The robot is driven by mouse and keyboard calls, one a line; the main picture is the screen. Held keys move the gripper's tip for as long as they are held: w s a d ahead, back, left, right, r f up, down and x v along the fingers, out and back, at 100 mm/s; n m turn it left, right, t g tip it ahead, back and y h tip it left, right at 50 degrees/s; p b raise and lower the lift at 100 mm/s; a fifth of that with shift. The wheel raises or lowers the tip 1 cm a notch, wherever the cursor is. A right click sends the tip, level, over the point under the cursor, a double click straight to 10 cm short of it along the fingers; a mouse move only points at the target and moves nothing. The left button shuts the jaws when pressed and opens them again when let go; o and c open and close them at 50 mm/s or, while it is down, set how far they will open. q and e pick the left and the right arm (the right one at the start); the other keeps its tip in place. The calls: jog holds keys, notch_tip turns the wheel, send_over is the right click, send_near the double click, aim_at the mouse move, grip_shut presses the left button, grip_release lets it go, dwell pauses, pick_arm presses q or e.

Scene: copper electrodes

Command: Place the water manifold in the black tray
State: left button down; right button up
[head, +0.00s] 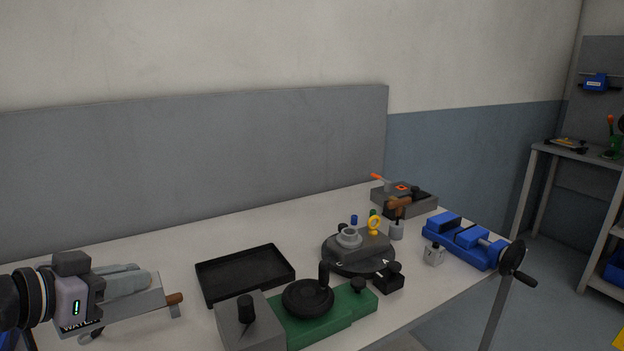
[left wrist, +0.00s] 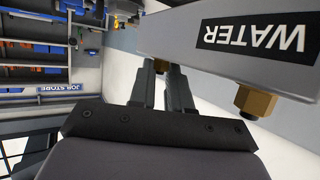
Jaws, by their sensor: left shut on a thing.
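The water manifold (head: 150,301) is a grey bar with a black WATER label and brass fittings. My left gripper (head: 135,276) is shut on it at the left of the head view, to the left of the black tray. The left wrist view shows the manifold (left wrist: 190,38) close up at the fingertips of the left gripper (left wrist: 163,68), with its label upside down. The black tray (head: 245,273) is shallow, rectangular and empty, and lies on the table. The fingers hide part of the manifold. My right gripper is not in view.
A green fixture (head: 315,318) with a grey block (head: 248,325) stands in front of the tray. A round dark fixture (head: 358,257) is to its right, then a blue vise (head: 462,240). The light table (head: 160,248) is clear behind the tray.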

pick_arm(q)
jog(key=s+d+f+n+y, duration=0.2)
jog(key=s+d+f+y, duration=0.1)
jog(key=f, duration=0.3)
jog(key=s+d+f+n+t+y, duration=0.1)
jog(key=s+d+f+n+y, duration=0.2)
jog(key=f, duration=0.3)
jog(key=shift+d, duration=0.75)
jog(key=shift+w+a+f, duration=0.1)
jog(key=shift+w, duration=0.05)
